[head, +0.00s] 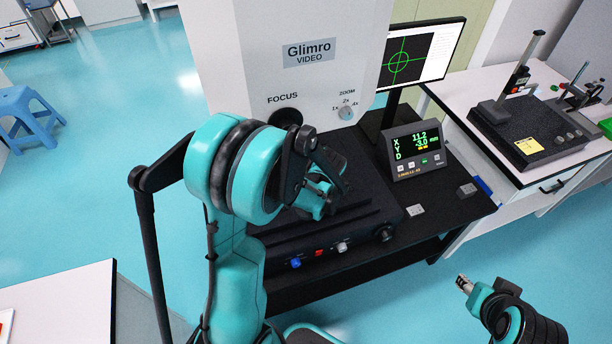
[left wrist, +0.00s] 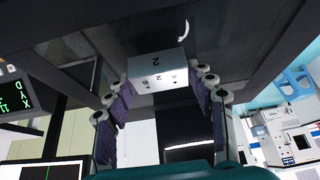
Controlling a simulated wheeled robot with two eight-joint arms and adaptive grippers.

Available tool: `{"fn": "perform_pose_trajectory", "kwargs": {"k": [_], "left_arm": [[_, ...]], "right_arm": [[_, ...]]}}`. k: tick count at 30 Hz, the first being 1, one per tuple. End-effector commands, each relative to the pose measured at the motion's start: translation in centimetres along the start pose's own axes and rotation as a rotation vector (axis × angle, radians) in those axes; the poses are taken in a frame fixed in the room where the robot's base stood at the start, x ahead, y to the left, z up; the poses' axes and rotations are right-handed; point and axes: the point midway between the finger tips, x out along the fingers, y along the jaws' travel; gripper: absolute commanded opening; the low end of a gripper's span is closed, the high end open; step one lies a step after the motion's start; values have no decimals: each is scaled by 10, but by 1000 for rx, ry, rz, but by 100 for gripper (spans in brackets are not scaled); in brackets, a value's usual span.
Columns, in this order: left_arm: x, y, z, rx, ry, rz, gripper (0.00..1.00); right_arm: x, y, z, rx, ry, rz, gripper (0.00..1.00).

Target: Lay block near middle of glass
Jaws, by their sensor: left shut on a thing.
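A light grey block (left wrist: 158,68) with dark markings, including a 2, sits between the fingertips of my left gripper (left wrist: 162,88) in the left wrist view. The gripper is shut on it. In the head view my left gripper (head: 325,190) is over the stage area of the video measuring machine (head: 300,75), under its head. My own arm hides the block there, and I cannot make out the glass. Whether the block touches a surface below is not clear. My right gripper (head: 465,284) is at the lower right, away from the machine; its jaw state is unclear.
The digital readout (head: 417,151) stands right of the stage, with a monitor (head: 415,58) behind. The front panel with knobs (head: 320,253) lies below my left gripper. A side bench (head: 560,85) with other gauges is at the right.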

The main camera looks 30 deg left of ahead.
Motion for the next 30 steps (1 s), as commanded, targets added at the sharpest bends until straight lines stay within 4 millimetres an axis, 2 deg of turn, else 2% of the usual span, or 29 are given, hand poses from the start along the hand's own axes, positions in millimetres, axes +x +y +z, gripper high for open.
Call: {"fn": "perform_pose_trajectory", "kwargs": {"k": [8,11,21,22,24,30], "left_arm": [[23,-1,-34,-3,1,-1,13],[33,0,-24,0,2,1,13],[34,0,-23,0,2,0,13],[34,0,-23,0,2,0,60],[33,0,-23,0,2,0,75],[33,0,-23,0,2,0,75]], "right_arm": [[7,0,5,0,0,0,40],[12,0,9,0,0,0,40],[14,0,10,0,0,0,40],[13,0,9,0,0,0,40],[13,0,9,0,0,0,40],[13,0,9,0,0,0,40]]}}
